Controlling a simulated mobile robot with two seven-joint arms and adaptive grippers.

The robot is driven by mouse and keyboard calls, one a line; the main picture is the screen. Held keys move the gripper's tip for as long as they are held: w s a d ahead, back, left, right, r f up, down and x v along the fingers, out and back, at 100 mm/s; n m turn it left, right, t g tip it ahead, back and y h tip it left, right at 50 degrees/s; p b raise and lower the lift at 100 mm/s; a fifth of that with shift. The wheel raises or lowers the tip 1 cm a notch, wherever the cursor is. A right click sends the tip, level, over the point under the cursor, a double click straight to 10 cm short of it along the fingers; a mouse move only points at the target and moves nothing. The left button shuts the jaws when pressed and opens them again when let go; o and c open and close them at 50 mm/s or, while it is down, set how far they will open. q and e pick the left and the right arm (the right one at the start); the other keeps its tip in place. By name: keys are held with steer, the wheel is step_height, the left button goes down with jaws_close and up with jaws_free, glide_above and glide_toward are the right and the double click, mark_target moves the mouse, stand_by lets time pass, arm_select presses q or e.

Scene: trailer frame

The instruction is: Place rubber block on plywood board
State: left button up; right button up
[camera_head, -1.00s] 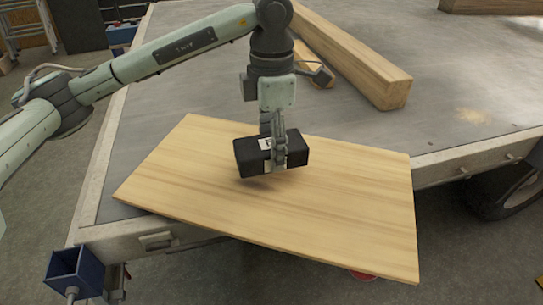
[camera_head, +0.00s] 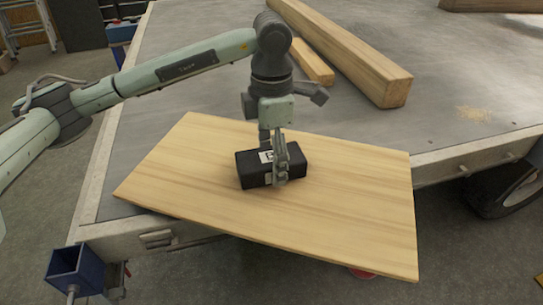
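The black rubber block (camera_head: 254,170) is over the left-middle part of the plywood board (camera_head: 340,207), with a white label on its top. It looks level and seems to rest on the board or sit very close to it. My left gripper (camera_head: 279,172) comes down from above with its fingers around the block, one along the front face. The far finger is mostly hidden. The board lies on the trailer bed, its front edge overhanging. My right gripper is not in view.
A long wooden beam (camera_head: 362,68) and a shorter wood piece (camera_head: 312,63) lie on the trailer bed (camera_head: 455,90) behind the board. Another beam (camera_head: 495,5) lies at the far right. A trailer wheel (camera_head: 503,190) is at the right. The bed right of the long beam is mostly free.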

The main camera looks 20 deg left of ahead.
arm_select(q)
steer(key=shift+r, duration=0.2)
step_height(320, 180, up, 2)
steer(key=shift+w+r, duration=0.1)
step_height(320, 180, up, 10)
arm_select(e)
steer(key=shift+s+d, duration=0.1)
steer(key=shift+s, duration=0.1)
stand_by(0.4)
